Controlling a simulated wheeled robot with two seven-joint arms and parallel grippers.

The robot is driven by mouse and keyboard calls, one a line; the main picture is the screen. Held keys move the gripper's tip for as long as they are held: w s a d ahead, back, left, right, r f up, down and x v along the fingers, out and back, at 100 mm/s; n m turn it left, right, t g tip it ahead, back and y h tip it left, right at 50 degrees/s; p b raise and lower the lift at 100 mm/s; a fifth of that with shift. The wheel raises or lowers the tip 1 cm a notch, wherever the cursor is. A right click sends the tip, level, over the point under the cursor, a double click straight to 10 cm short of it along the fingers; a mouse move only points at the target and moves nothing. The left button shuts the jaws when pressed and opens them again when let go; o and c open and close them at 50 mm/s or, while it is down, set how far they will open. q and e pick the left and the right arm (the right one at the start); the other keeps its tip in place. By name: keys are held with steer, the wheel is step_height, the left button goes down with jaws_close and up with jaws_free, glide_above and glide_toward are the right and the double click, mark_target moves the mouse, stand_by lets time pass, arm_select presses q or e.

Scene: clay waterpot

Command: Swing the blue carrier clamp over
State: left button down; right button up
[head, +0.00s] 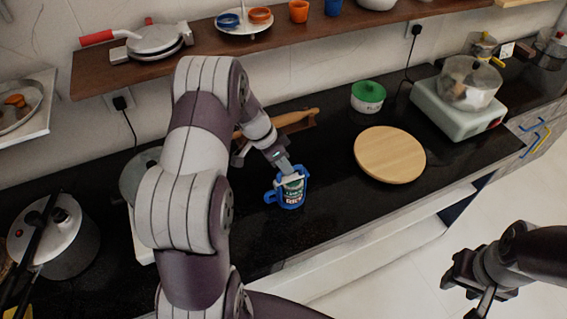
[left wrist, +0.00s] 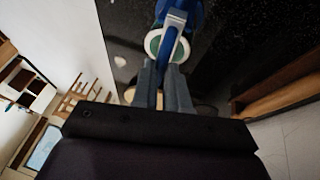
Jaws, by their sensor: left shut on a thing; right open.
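The blue carrier clamp (head: 271,196) stands on the black counter around a dark green can (head: 292,188) with white and red lettering. A blue loop sticks out on its left side. My left gripper (head: 287,170) comes down from above and is shut on the top of the clamp. In the left wrist view, the fingers of my left gripper (left wrist: 162,72) close on a blue bar of the clamp (left wrist: 170,42), over the pale round top of the can. Whether the can touches the counter is hard to tell. My right gripper (head: 478,283) is open and empty, over the floor at the lower right.
A wooden rack (head: 290,121) is close behind my left gripper. A cooker with a metal pot (head: 468,82) stands far right. Counter between clamp and board is clear.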

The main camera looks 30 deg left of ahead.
mark_target(298, 167)
arm_select(q)
steer(key=w+r+g+y+p, duration=0.1)
steer(key=p, duration=0.2)
steer(key=d+r+g+y+p, duration=0.1)
steer(key=p, duration=0.1)
steer(key=shift+w+d+r+g+p, duration=0.15)
steer(key=shift+w+d+g+p, duration=0.1)
steer(key=shift+w+g+p, duration=0.15)
steer(key=shift+w+d+r+y+p, duration=0.1)
steer(key=shift+w+d+y+p, duration=0.1)
steer(key=shift+y+p, duration=0.25)
steer(key=g+p, duration=0.1)
steer(key=p, duration=0.3)
steer(key=w+d+g+y+p, duration=0.1)
steer(key=p, duration=0.3)
steer(key=shift+w+r+n+y+p, duration=0.15)
steer(key=shift+r+n+y+p, duration=0.15)
steer(key=shift+r, duration=0.1)
steer(key=shift+w+f+g+p, duration=0.1)
steer(key=shift+f+g+p, duration=0.2)
steer(key=shift+p, duration=0.3)
